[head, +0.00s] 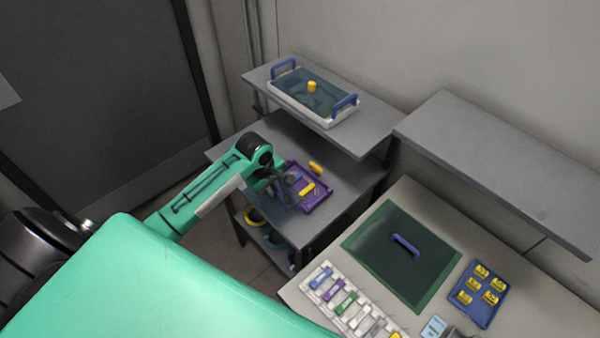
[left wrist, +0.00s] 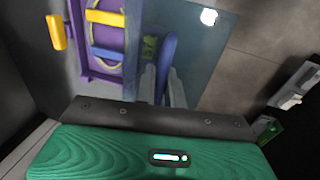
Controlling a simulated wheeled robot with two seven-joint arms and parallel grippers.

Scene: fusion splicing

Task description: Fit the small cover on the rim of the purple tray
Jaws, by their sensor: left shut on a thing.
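The purple tray (head: 323,199) lies on the grey shelf, just right of my left gripper (head: 287,181). The left wrist view shows the tray (left wrist: 133,40) at upper left, with yellow and blue bars across it. My left gripper (left wrist: 162,84) is shut on the blue handle of the small cover, a see-through bluish panel (left wrist: 203,55). In the head view the cover (head: 283,197) hangs under the gripper at the tray's left side, apparently overlapping its edge. I cannot tell whether they touch. The gripper hides part of the tray. My right gripper is not in view.
A white tray (head: 338,119) with a clear lid and blue handles stands on the upper shelf (head: 372,132). A yellow piece (head: 315,167) lies by the purple tray. At right, the table holds a green panel (head: 375,268), a blue tray (head: 467,309) and a white rack (head: 347,324).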

